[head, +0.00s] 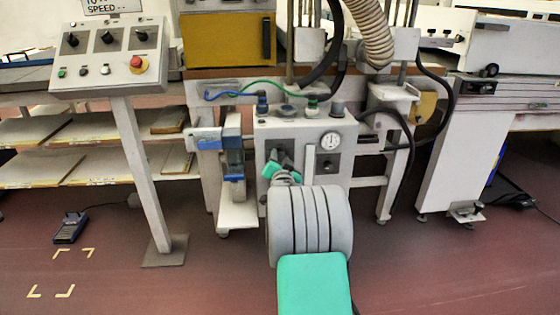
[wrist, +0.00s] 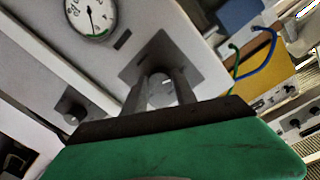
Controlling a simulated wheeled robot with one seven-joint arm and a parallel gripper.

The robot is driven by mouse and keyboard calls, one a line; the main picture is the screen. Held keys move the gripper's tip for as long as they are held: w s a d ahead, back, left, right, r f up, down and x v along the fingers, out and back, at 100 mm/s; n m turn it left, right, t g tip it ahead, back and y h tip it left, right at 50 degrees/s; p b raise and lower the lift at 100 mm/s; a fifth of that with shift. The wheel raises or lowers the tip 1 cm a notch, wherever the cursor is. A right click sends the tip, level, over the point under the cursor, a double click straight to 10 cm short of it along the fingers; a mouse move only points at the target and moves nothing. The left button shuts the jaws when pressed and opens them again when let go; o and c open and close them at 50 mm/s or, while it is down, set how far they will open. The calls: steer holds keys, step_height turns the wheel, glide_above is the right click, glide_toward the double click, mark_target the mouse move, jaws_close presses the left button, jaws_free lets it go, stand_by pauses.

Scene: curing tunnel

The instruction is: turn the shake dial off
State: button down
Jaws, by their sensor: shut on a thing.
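In the wrist view, my gripper (wrist: 161,82) has both fingers against a dark square plate (wrist: 183,50) on the grey machine face. In the head view, my gripper (head: 280,163) reaches the left part of the control box (head: 263,125), and my arm and wrist hide the dial there.
A round gauge (head: 331,140) sits right of my gripper, with a second knob (head: 327,164) below it. A pedestal panel with a red stop button (head: 137,63) stands left.

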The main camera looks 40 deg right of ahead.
steer(key=shift+f, duration=0.1)
stand_by(0.3)
steer(key=c, duration=1)
jaws_free()
steer(key=p+v, duration=0.2)
steer(key=v, duration=0.6)
steer(key=shift+w, duration=0.1)
